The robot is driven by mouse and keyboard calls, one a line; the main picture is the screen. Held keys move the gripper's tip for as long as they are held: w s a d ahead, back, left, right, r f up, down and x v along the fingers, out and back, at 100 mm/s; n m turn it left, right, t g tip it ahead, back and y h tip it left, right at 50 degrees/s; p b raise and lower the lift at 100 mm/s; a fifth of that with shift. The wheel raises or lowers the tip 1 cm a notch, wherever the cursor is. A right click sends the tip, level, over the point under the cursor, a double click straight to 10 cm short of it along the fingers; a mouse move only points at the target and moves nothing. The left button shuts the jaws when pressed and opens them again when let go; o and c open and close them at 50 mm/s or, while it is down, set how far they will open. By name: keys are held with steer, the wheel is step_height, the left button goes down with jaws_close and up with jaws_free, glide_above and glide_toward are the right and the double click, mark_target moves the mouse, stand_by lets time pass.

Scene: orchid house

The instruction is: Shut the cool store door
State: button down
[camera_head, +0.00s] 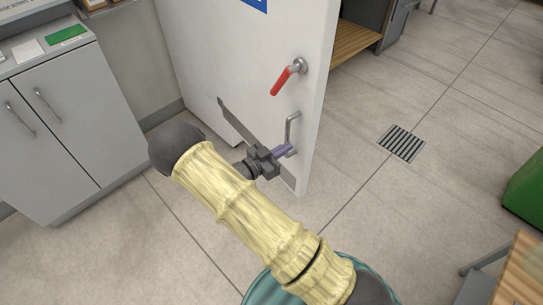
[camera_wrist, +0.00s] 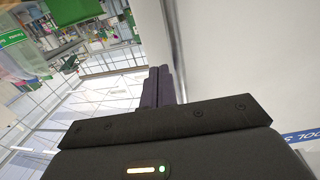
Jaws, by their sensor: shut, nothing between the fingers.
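The cool store door (camera_head: 235,65) is a white panel standing open in the head view. It has a red lever (camera_head: 283,79) and, below it, a grey metal pull handle (camera_head: 293,128) near its free edge. My gripper (camera_head: 288,150) is shut and empty, its purple-grey fingers beside the lower end of the pull handle. I cannot tell whether they touch the handle or the door. In the wrist view the closed fingers (camera_wrist: 159,87) show against the pale door surface (camera_wrist: 240,60), which fills the right side.
A grey cabinet (camera_head: 60,110) stands left of the door. A floor drain (camera_head: 401,143) lies in open tiled floor to the right. A wooden slatted shelf (camera_head: 352,42) shows behind the door. A green container (camera_head: 525,190) and a wooden-topped table (camera_head: 522,270) are at the right edge.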

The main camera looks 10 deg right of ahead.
mark_target(303, 138)
steer(key=shift+x, duration=2.4)
